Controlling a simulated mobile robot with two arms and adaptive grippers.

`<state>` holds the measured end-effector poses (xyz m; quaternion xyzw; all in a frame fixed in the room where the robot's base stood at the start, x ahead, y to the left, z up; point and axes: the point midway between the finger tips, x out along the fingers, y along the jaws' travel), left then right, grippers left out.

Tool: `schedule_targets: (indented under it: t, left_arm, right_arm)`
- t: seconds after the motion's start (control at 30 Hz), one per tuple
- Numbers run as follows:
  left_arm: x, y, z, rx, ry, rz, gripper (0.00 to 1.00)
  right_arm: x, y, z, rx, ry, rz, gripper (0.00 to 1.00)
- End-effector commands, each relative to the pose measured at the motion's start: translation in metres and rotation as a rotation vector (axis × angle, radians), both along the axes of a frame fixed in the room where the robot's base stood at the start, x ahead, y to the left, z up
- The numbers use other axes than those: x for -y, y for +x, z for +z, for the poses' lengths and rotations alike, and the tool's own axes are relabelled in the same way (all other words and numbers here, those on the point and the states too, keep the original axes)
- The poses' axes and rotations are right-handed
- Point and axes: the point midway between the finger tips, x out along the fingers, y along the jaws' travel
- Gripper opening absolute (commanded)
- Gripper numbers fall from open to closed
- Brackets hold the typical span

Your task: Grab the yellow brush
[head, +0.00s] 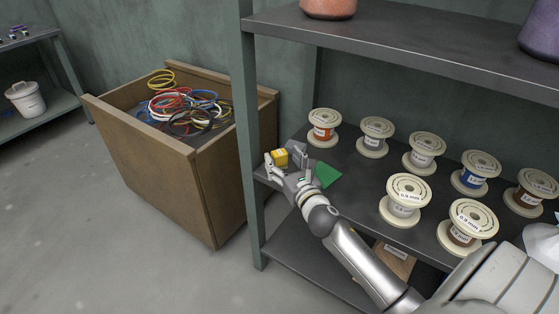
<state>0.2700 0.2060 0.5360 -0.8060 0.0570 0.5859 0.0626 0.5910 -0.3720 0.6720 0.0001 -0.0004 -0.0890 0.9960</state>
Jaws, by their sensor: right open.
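The yellow brush (280,156) shows as a small yellow block at the left end of the middle shelf board, near the shelf post. My right gripper (286,162) reaches it from the front right and is open. In the head view the yellow block appears between its two fingers, nearer the left one. I cannot tell whether either finger touches it. The gripper hides the lower part of the brush. My left gripper is not in view.
A flat green piece (327,174) lies just right of the gripper. Several wire spools (323,128) stand on the board to the right. The shelf post (247,130) is close on the left. A wooden crate (160,160) of coiled cables stands beyond it.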

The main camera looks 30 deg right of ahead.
Motion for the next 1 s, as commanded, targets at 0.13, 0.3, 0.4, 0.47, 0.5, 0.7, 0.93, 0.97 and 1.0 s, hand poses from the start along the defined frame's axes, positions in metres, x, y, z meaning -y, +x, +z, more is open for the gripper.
schedule_targets:
  t: [0.13,0.3,0.4,0.47,0.5,0.7,0.93,0.97,1.0]
  left_arm:
    - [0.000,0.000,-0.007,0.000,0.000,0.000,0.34]
    - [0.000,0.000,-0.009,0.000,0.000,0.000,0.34]
    - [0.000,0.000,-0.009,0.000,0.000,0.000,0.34]
    - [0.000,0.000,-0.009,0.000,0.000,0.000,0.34]
    - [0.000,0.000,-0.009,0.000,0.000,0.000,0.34]
    - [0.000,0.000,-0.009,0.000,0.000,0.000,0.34]
    - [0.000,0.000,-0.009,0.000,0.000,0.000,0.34]
    - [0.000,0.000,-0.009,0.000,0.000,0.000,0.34]
    - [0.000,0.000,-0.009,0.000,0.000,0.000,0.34]
  right_arm:
    - [0.004,0.022,-0.001,0.003,-0.001,-0.001,0.64]
    - [0.007,0.038,-0.001,0.001,0.000,0.000,0.64]
    - [0.007,0.041,-0.001,0.000,0.000,0.001,0.64]
    - [0.007,0.042,-0.001,0.000,0.000,0.001,0.64]
    - [0.007,0.041,-0.001,0.000,-0.001,0.001,0.64]
    - [0.007,0.041,-0.001,0.000,0.000,0.001,0.53]
    - [0.007,0.041,-0.001,0.000,0.000,0.001,0.23]
    - [0.007,0.041,-0.001,0.000,0.000,0.001,0.19]
    - [0.007,0.041,-0.001,0.000,0.000,0.001,0.14]
